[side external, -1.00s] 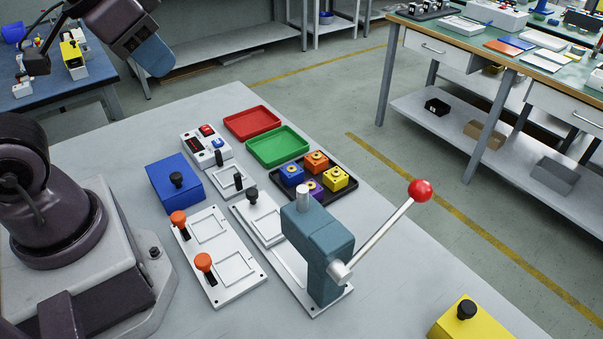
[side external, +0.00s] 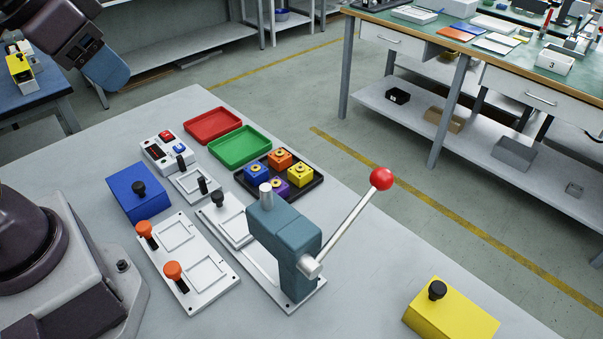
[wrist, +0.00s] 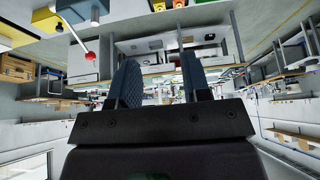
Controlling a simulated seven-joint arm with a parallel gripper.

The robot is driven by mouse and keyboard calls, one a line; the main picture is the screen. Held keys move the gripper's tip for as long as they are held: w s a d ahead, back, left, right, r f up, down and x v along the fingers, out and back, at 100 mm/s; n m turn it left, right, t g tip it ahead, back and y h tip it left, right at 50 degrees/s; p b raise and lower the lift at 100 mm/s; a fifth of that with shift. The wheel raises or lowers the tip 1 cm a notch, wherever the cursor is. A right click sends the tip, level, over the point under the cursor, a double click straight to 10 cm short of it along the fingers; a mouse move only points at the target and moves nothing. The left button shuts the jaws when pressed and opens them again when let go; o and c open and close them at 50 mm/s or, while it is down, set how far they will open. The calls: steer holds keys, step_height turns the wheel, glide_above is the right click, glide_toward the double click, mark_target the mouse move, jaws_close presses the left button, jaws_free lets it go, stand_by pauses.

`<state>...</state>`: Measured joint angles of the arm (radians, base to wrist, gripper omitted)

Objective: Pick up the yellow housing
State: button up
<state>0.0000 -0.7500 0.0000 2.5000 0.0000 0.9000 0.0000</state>
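The yellow housing (side external: 300,174) is a small cube with a dark round opening ringed on top. It sits in a black tray (side external: 267,201) with orange (side external: 280,158), blue (side external: 256,172) and purple (side external: 279,188) housings; it is on the tray's right side. My gripper (wrist: 160,80) is open and empty in the wrist view, with its two blue fingers apart. In the side view a blue finger (side external: 105,70) hangs at the upper left, high and well away from the tray.
A blue-grey press (side external: 285,235) with a red-knobbed lever (side external: 381,179) stands just in front of the tray. Green (side external: 239,147) and red (side external: 212,125) trays lie behind it. A larger yellow box (side external: 450,315) with a black knob sits at the bench's front right.

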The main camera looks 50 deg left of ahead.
steer(key=shift+o, duration=0.3)
steer(key=n+g+h, duration=0.5)
steer(key=n+g, duration=0.1)
steer(key=n, duration=1.2)
glide_toward(298, 166)
steer(key=shift+y, duration=0.3)
steer(key=x, duration=1)
steer(key=shift+d+r, duration=0.1)
steer(key=shift+d, duration=0.15)
steer(key=c, duration=0.6)
